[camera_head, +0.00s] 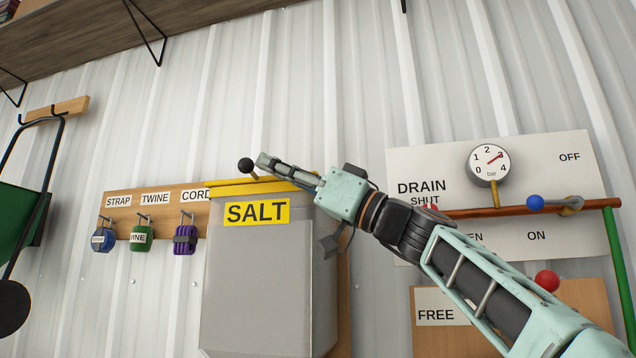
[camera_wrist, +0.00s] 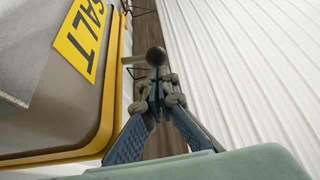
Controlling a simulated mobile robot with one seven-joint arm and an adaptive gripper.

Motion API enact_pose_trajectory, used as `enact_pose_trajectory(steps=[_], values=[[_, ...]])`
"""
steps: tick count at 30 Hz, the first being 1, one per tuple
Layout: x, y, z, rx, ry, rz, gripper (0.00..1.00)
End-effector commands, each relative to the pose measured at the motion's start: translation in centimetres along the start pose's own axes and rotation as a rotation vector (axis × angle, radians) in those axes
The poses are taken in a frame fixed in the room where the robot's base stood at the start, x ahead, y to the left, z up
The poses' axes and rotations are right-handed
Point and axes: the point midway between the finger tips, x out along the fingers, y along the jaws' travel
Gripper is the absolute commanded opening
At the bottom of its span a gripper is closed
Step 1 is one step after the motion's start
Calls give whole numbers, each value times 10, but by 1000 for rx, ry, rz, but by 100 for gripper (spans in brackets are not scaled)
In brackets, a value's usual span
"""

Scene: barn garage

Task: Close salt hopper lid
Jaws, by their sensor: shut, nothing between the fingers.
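The grey salt hopper (camera_head: 262,280) hangs on the wall with a yellow SALT label (camera_head: 256,212). Its yellow lid (camera_head: 235,188) lies roughly level along the hopper's top; I see no clear gap beneath it. A black ball knob (camera_head: 246,165) stands up from the lid on a short stem. My gripper (camera_head: 264,161) is shut and empty, just above the lid and to the right of the knob. In the wrist view, the fingertips (camera_wrist: 158,88) point at the knob (camera_wrist: 156,56), close to it; whether they touch is unclear. The yellow rim (camera_wrist: 112,90) runs beside them.
A board with hanging strap, twine and cord spools (camera_head: 140,238) is left of the hopper. On the right are a drain panel with a gauge (camera_head: 488,163), a copper pipe (camera_head: 470,212) and a blue-knobbed lever (camera_head: 536,202). A shelf (camera_head: 90,35) is high at upper left.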

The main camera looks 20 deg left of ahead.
Motion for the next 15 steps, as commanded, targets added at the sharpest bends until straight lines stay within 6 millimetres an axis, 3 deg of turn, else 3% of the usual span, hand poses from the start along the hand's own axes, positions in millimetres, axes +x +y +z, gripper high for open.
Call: enact_pose_trajectory(steps=[15], values=[[-51, -2, -4, -3, 4, 3, 0]])
